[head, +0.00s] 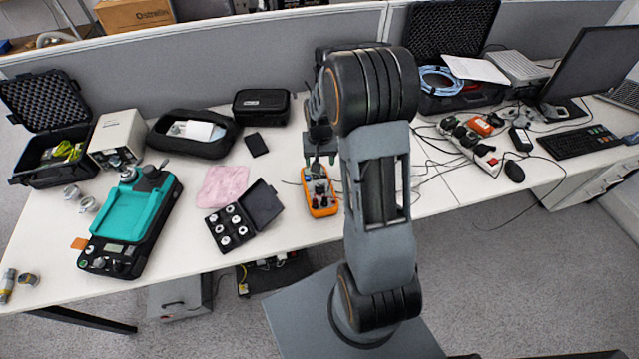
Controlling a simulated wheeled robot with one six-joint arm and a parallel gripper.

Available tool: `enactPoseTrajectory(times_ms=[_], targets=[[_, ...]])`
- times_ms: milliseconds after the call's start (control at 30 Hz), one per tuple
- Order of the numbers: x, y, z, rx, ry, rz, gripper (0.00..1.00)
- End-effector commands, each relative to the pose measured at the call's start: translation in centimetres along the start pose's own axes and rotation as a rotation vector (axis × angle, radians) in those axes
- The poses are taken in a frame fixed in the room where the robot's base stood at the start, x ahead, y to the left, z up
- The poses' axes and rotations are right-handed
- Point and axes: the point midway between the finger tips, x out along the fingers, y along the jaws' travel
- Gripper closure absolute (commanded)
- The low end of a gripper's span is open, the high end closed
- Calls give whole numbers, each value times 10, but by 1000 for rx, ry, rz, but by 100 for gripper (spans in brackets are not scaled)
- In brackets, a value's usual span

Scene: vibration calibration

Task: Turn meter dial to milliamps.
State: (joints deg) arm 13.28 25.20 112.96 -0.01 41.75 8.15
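The orange multimeter (322,209) lies on the white table near its front edge, left of my arm. Its lower end and orange rim show, while its upper part and face are largely covered. My gripper (319,168) points down over the meter, with its fingers at or just above the meter's face. The dial and its setting are too small and too covered to make out. I cannot tell whether the fingers touch the dial or how far apart they are.
Left of the meter are an open black case of round weights (233,228), a pink cloth (222,186) and a teal-topped device (132,215). A black pouch (262,106) lies behind. Cables and a power strip (470,142) are at right. A grey partition (230,62) backs the table.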

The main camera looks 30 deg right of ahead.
Motion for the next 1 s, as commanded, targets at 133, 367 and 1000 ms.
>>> enactPoseTrajectory(times_ms=[133, 367, 1000], targets=[[23, 0, 0, 2, -7, 1, 37], [68, 0, 1, 1, -7, 1, 37], [133, 0, 0, 0, -1, 0, 37]])
